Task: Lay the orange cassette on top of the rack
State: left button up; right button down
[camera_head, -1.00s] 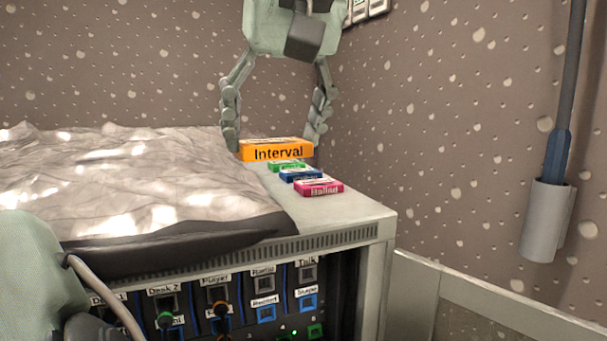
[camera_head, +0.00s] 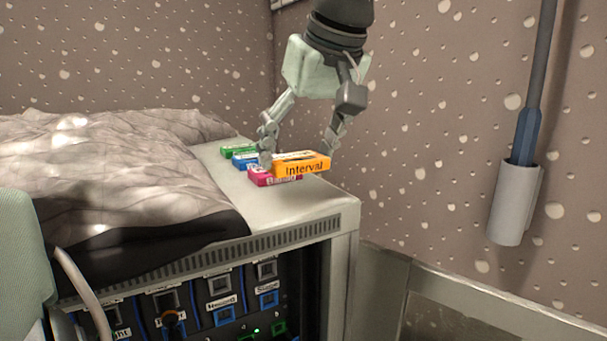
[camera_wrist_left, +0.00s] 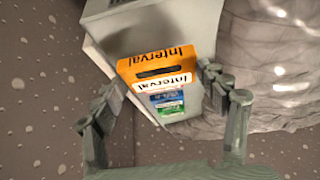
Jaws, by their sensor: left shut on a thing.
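My left gripper (camera_head: 301,146) is shut on the orange cassette (camera_head: 302,168), labelled "Interval", with one finger at each end. The cassette is level, at or just above the rack top (camera_head: 292,205) near its front right corner. It partly covers the pink cassette (camera_head: 262,179) in the head view; I cannot tell whether it touches the rack. In the left wrist view the orange cassette (camera_wrist_left: 155,65) shows between the fingers (camera_wrist_left: 164,98). My right gripper is not in view.
Blue (camera_head: 243,160) and green (camera_head: 236,151) cassettes lie in a row behind the pink one. A crumpled pale cover (camera_head: 120,175) lies over the rack's left part. The wall (camera_head: 420,140) is close on the right. The rack top's front right strip is bare.

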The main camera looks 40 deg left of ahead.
aim_at(308, 171)
pick_arm(q)
jog(key=shift+w+f, duration=0.35)
jog(key=shift+w, duration=0.2)
jog(key=shift+f, duration=1.9)
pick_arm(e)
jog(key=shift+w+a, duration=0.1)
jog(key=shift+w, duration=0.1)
pick_arm(q)
jog(key=shift+f, duration=0.2)
jog(key=o, duration=1.2)
jog(key=shift+c, duration=0.2)
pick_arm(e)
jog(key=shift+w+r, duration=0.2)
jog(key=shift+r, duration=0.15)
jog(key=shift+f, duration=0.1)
